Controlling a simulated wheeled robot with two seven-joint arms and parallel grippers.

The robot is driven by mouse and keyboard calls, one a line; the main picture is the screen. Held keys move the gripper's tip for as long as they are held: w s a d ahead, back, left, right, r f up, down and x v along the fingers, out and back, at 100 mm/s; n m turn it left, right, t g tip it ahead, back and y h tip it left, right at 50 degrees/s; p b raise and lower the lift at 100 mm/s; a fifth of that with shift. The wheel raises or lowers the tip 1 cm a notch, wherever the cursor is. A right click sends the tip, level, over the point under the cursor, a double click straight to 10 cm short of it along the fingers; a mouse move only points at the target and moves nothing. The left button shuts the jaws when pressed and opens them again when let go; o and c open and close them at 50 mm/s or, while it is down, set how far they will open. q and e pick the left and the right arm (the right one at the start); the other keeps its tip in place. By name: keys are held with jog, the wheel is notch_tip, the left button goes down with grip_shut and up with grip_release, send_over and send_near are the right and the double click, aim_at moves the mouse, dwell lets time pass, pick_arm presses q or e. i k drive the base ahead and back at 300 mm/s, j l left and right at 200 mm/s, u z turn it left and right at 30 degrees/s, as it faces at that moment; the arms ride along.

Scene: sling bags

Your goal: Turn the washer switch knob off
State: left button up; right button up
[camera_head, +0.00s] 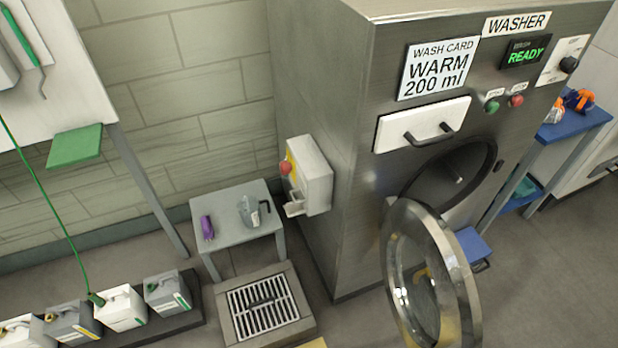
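The washer (345,150) is a large steel machine filling the right half of the head view. Its switch knob (569,64) is black and sits on a white plate (562,60) at the upper right of the front panel. The plate's small lettering and the knob's exact setting are too small to read. A display (526,54) beside it shows "READY" in green. A green button (492,106) and a red button (517,100) are below the display. The round glass door (388,268) hangs open. Neither of my grippers is in view.
A small grey table (225,226) with a purple item (207,227) and a clear jug (248,211) stands left of the washer. A floor drain (232,333) is in front of it. Several jugs line the lower left. A blue-topped table (578,124) stands at right.

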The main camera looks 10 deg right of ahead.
aim_at(285, 167)
jog(key=j, duration=0.65)
jog(key=i+j+u, duration=0.1)
jog(key=j, duration=0.5)
jog(key=i+j+u, duration=0.1)
jog(key=j, duration=0.55)
jog(key=i+j, duration=0.1)
jog(key=j, duration=0.5)
jog(key=j+u, duration=0.1)
jog(key=j, duration=0.5)
jog(key=i, duration=0.05)
